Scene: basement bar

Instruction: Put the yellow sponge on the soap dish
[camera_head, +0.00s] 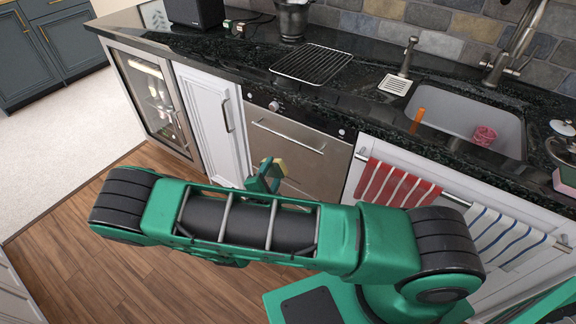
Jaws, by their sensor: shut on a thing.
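The yellow sponge (278,166) is a small pale yellow block in front of the dishwasher-like steel appliance, below the counter edge. My gripper (270,170) is shut on it; my green arm hides part of the gripper, and the sponge is small in this view. A white slatted tray, which looks like the soap dish (396,86), lies on the black counter just left of the sink. It looks empty. The gripper and sponge are well in front of it, lower and to its left.
The black counter (225,52) has a wire rack (311,64) and a metal pot (292,20). A dark tap (407,58) stands behind the white tray. The sink (462,112) holds an orange item and a pink cup (484,136). Striped towels (396,186) hang in front.

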